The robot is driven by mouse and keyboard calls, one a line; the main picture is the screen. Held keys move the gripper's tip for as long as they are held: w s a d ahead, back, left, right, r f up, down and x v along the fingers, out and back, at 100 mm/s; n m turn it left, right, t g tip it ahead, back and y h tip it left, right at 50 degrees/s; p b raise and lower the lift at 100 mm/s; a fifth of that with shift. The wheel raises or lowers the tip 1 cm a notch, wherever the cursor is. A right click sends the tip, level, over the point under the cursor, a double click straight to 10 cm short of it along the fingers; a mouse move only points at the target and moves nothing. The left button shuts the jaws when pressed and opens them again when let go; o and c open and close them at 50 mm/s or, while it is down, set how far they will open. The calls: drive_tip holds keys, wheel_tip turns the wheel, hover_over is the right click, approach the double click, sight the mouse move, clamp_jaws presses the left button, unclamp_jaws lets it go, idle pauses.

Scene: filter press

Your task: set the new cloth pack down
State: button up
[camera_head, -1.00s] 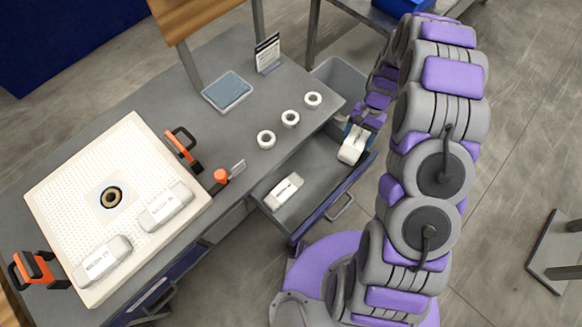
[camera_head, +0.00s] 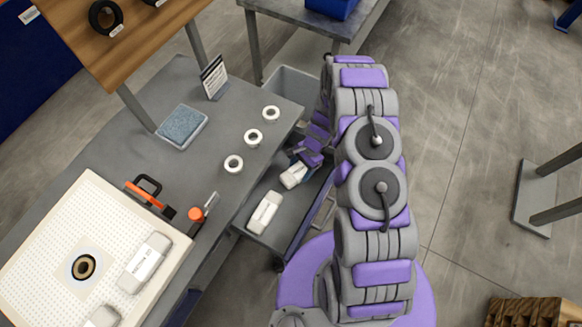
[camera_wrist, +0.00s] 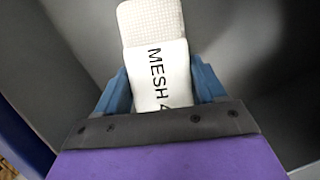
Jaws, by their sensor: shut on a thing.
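My gripper (camera_wrist: 162,82) is shut on a white cloth pack (camera_wrist: 152,25) printed "MESH" with part of a character after it. One blue finger lies along each side of the pack. In the head view, my gripper (camera_head: 301,164) holds this pack (camera_head: 292,177) over the open drawer (camera_head: 281,230), near its far end. I cannot tell whether the pack touches the drawer floor. A second white pack (camera_head: 265,213) lies in the drawer, nearer to my base. Two more packs (camera_head: 145,262) (camera_head: 102,318) lie on the white perforated plate (camera_head: 45,235).
Three white rings (camera_head: 253,138), a blue-grey pad (camera_head: 181,126) and a standing sign (camera_head: 214,78) are on the grey bench (camera_head: 100,140). Orange-and-black handles (camera_head: 150,198) sit at the plate's edge. A grey bin (camera_head: 290,92) stands beyond the drawer. Open floor lies to the right.

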sight(292, 167)
drive_tip(key=shift+a+f, duration=0.15)
drive_tip(key=shift+f, duration=0.4)
drive_tip(key=shift+w+a, duration=0.1)
drive_tip(key=shift+w, duration=0.1)
drive_tip(key=w+a, duration=0.1)
drive_tip(key=w+a+b, duration=0.1)
drive_tip(key=shift+a+f, duration=0.1)
drive_tip(key=shift+a, duration=0.2)
drive_tip(key=shift+s+d+f, duration=0.1)
drive_tip(key=shift+f, duration=0.35)
drive_tip(key=shift+a, duration=0.2)
drive_tip(key=o, duration=0.9)
drive_tip(key=shift+d, duration=0.1)
drive_tip(key=shift+r, duration=0.1)
